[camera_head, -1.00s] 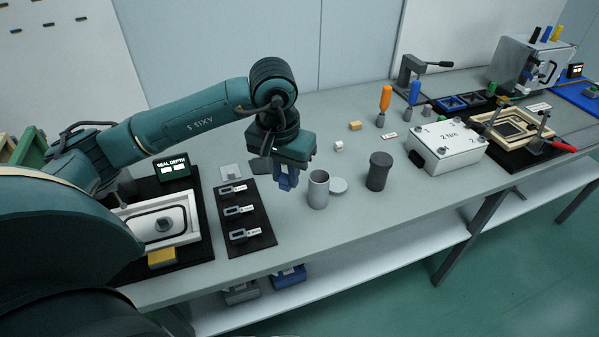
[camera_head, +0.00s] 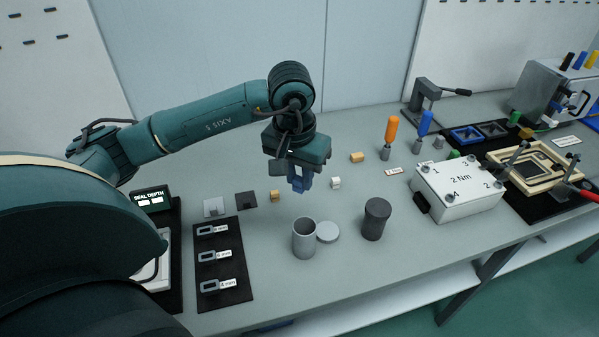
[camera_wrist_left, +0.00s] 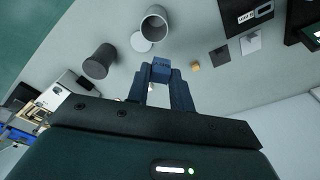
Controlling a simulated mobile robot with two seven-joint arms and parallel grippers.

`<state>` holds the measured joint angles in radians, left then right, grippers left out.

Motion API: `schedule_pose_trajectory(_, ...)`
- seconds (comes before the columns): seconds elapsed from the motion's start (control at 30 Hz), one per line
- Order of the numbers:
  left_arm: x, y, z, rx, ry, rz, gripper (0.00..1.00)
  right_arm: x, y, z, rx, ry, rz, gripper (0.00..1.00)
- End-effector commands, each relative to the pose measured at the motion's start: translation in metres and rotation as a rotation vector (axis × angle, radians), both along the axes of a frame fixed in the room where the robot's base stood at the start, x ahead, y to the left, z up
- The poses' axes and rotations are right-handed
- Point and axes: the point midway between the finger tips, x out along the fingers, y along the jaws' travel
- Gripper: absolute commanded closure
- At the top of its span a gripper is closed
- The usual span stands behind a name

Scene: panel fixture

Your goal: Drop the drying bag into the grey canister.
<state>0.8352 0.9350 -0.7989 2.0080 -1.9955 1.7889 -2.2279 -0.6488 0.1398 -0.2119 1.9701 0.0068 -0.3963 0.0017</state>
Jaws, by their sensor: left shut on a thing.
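My left gripper (camera_head: 299,184) is shut on a small blue block-like packet, which I take to be the drying bag. In the left wrist view the packet (camera_wrist_left: 161,69) shows between the fingertips (camera_wrist_left: 161,78), with faint marks on its face. It hangs above the bench, behind the grey canister (camera_head: 304,240) in the head view. The canister stands upright and open, and its round lid (camera_head: 328,232) lies beside it. In the wrist view the canister (camera_wrist_left: 155,22) is beyond the fingertips, near the top edge. My right gripper is not in view.
A dark capped canister (camera_head: 376,220) stands right of the lid. A black mat (camera_head: 233,295) with gauges is at left, a white box (camera_head: 457,192) at right. The bench front is clear.

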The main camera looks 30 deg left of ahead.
Motion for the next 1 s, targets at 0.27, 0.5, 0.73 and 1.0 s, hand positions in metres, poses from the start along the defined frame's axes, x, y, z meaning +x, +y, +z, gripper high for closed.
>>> schedule_pose_trajectory(0.27, 0.0, 0.0, -0.035, 0.0, 0.002, 0.0, 0.99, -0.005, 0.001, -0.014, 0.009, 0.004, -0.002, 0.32)
schedule_pose_trajectory(0.5, 0.0, 0.0, -0.054, 0.0, 0.001, 0.001, 0.99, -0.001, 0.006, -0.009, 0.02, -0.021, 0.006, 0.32)
schedule_pose_trajectory(0.73, 0.0, 0.0, -0.056, 0.0, 0.0, 0.0, 0.99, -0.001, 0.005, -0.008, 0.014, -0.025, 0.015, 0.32)
schedule_pose_trajectory(1.0, 0.0, 0.0, -0.056, 0.0, 0.0, 0.0, 0.66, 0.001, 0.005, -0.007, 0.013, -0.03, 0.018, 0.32)
